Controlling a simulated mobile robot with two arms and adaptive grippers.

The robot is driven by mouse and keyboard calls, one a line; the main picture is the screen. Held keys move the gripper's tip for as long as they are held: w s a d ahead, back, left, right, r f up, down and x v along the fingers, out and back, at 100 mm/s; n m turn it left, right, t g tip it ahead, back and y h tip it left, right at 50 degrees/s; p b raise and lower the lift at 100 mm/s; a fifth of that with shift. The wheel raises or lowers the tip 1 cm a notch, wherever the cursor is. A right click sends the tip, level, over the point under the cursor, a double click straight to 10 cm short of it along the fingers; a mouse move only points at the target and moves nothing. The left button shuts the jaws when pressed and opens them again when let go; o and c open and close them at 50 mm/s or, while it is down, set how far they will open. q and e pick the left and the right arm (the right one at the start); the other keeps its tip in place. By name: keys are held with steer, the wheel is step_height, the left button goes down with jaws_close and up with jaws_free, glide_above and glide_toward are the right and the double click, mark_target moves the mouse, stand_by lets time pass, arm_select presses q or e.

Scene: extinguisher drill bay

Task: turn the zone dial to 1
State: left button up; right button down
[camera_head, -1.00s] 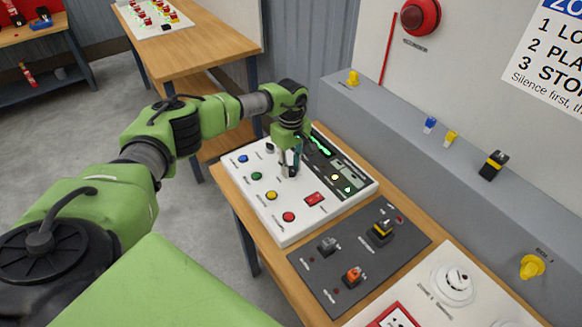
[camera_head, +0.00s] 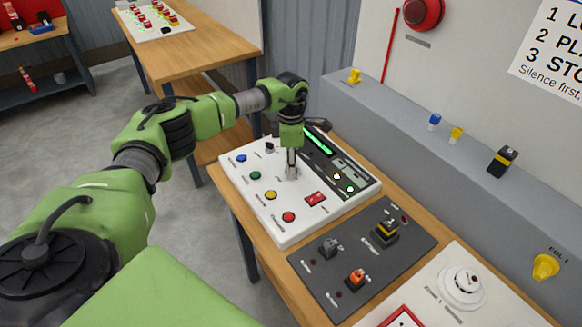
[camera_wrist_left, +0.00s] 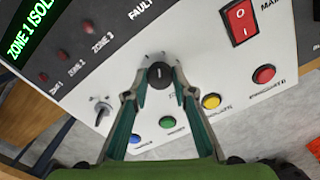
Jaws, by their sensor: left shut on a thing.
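The zone dial is a black round knob with a white mark on the white control panel; it shows in the left wrist view (camera_wrist_left: 160,74). The left gripper (camera_head: 291,172) reaches down to the panel (camera_head: 262,214) from above. In the left wrist view its two teal-lined fingertips (camera_wrist_left: 158,82) are closed on the sides of the dial. In the head view the fingers mostly hide the dial. The white mark runs nearly up and down in the wrist picture; the dial's numbers are too small to read. The right gripper is not in view.
A red rocker switch (camera_wrist_left: 240,20) and a smaller key-like switch (camera_wrist_left: 102,108) are also close. The green display (camera_wrist_left: 32,28) reads "ZONE 1 ISOL", cut off. A dark switch board (camera_head: 325,279) adjoins the panel.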

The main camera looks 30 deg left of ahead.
arm_select(q)
steer(key=n, duration=0.3)
steer(key=shift+n+b, duration=0.3)
steer(key=shift+n, duration=1.2)
steer(key=o, duration=1.1)
steer(key=shift+r, duration=0.15)
step_height(320, 180, up, 12)
steer(key=shift+f, duration=0.2)
